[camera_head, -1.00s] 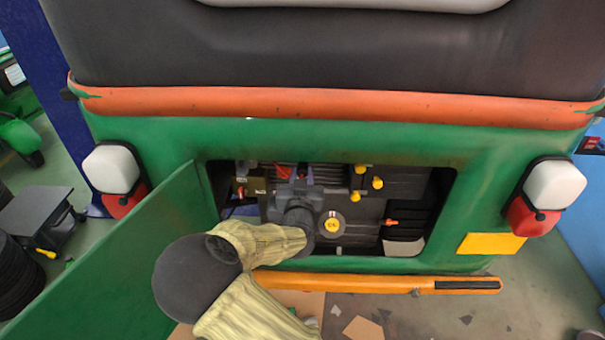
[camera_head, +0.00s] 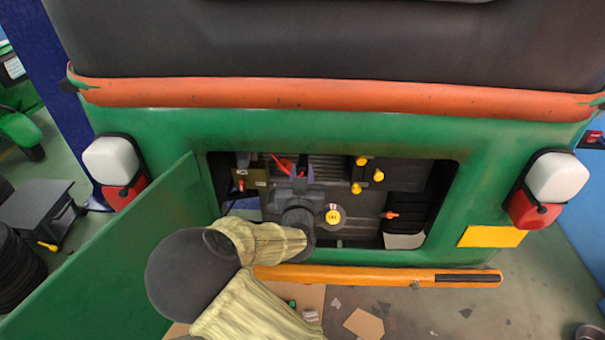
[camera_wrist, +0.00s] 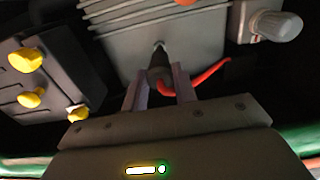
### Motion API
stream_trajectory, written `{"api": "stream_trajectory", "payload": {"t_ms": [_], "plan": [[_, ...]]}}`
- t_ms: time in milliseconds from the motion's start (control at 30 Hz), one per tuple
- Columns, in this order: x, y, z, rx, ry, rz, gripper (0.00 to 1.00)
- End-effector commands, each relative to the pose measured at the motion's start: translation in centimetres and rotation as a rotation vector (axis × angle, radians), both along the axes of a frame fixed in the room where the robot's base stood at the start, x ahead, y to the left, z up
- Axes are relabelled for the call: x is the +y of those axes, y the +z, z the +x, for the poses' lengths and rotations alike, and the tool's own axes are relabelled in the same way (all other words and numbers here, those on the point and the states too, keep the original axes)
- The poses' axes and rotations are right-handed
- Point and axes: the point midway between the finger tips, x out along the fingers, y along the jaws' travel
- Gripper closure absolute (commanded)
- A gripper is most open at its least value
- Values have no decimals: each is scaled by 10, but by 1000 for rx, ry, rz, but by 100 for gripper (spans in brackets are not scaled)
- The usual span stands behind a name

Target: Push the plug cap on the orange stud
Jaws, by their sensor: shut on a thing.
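My gripper (camera_wrist: 160,92) is shut on a dark plug cap (camera_wrist: 157,72) with a red lead coming out of it. In the wrist view the cap's narrow tip points at the grey ribbed engine block (camera_wrist: 115,45); I cannot tell whether it touches. In the head view my gripper (camera_head: 303,179) is inside the engine bay, and the cap is too small to make out. Two orange-red stubs show there, one at the left (camera_head: 241,185) and one at the right (camera_head: 391,215). An orange piece (camera_wrist: 185,2) is cut off at the wrist view's top edge. I cannot tell which is the stud.
Yellow knobs (camera_head: 378,175) stand on a dark box right of my gripper. A grey knob (camera_wrist: 276,26) shows in the wrist view. The green bay frame (camera_head: 430,150) surrounds the opening, with an open green flap (camera_head: 120,255) left and an orange bumper (camera_head: 390,276) below.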

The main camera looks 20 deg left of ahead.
Motion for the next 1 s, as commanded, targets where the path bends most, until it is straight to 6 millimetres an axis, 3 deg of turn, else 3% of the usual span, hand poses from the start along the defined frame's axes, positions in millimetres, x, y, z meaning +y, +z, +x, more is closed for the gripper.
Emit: {"api": "stream_trajectory", "payload": {"t_ms": [1000], "plan": [[26, -40, -17, 0, 1, 1, 92]]}}
